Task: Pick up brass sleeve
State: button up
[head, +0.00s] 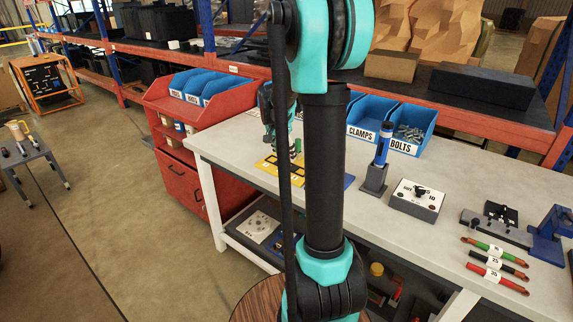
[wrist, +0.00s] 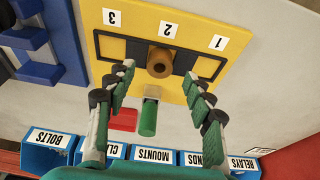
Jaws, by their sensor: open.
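The brass sleeve (wrist: 160,62) is a short brown-gold hollow cylinder. In the wrist view it stands in the dark strip of the yellow board (wrist: 195,22), by the label 2. My gripper (wrist: 160,74) is open, with one finger on either side of the sleeve in the picture and a gap at each side. I cannot tell how far the fingertips are above it. In the head view my gripper (head: 267,125) is over the yellow board (head: 265,165), partly hidden by my arm, and I cannot make out the sleeve there.
A green cylinder (wrist: 148,118) and a red patch (wrist: 123,118) are near the sleeve. A blue fixture (wrist: 40,45) is beside the board. Blue labelled bins (wrist: 153,153) line the bench. A grey switch box (head: 417,200) and a blue-black tool in a holder (head: 383,145) stand to the right.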

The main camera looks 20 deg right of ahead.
aim_at(286, 163)
jog(key=shift+x, duration=1.55)
jog(key=shift+c, duration=0.2)
grip_shut()
